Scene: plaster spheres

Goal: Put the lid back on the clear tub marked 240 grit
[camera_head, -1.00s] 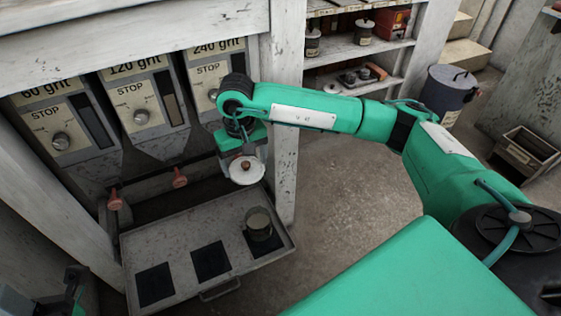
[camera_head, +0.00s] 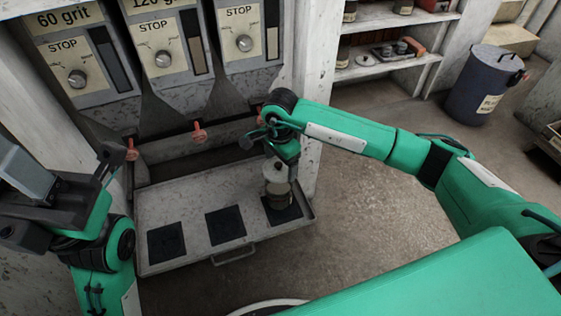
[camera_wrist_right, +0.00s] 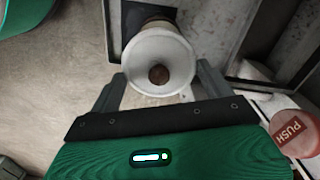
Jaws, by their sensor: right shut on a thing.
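The clear tub (camera_head: 278,190) stands on the rightmost black pad of the grey tray. Its marking cannot be read. The pale round lid (camera_head: 275,171) is right above the tub's mouth. In the right wrist view the lid (camera_wrist_right: 150,52) has a brown knob and covers most of the tub. My right gripper (camera_head: 278,160) is shut on the lid, with fingers at either side of it in the wrist view (camera_wrist_right: 158,82). Whether the lid touches the rim cannot be told. My left gripper (camera_head: 28,190) is at the left edge, away from the tub; its jaw opening is unclear.
The grey tray (camera_head: 190,190) has two bare black pads left of the tub. Red push levers (camera_head: 199,133) stick out behind it, below the grit hoppers (camera_head: 163,60). A white post (camera_head: 312,100) stands close by my right arm. A blue bin (camera_head: 484,85) is far right.

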